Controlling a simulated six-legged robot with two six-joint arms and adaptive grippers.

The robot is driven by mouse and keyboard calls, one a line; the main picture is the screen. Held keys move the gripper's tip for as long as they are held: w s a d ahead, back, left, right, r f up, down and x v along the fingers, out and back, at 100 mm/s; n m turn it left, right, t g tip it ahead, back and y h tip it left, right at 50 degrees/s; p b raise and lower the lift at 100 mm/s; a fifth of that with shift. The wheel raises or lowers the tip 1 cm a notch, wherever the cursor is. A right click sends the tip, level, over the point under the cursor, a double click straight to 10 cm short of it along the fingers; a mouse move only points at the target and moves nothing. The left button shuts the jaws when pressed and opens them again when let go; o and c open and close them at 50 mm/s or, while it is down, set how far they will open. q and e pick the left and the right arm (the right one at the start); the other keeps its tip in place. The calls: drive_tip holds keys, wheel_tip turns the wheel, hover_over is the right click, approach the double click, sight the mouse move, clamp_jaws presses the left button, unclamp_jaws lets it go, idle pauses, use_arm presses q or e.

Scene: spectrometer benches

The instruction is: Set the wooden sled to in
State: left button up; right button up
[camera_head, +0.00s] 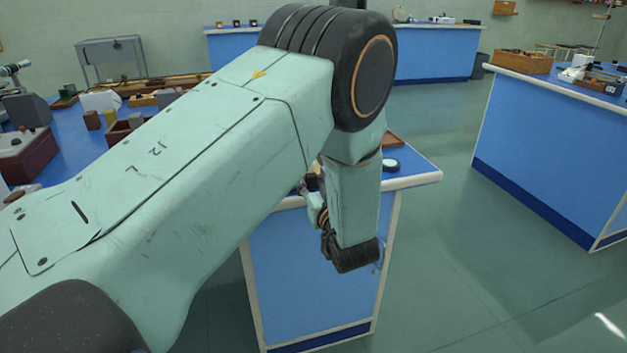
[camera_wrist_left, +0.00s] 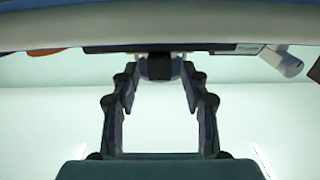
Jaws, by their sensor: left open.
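In the left wrist view my left gripper (camera_wrist_left: 160,72) is open, its two dark fingers spread apart. A small dark block with a pale surround (camera_wrist_left: 160,66) sits between the fingertips, below the bench edge in the picture; the fingers stand clear of it on both sides. I cannot tell whether this block belongs to the wooden sled. In the head view my left arm reaches over the near blue bench (camera_head: 315,270) and bends down at its end, hiding most of the gripper and the bench top there. I cannot make out the wooden sled for certain. My right gripper is not in view.
A round dark-and-white piece (camera_head: 391,165) lies near the bench corner. In the left wrist view a white cylinder (camera_wrist_left: 288,64) is at the right. Boxes and instruments crowd the bench at left. Another blue bench (camera_head: 550,140) stands right, with open floor (camera_head: 450,250) between.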

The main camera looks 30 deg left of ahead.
use_arm(q)
clamp_jaws()
idle(0.3)
idle(0.3)
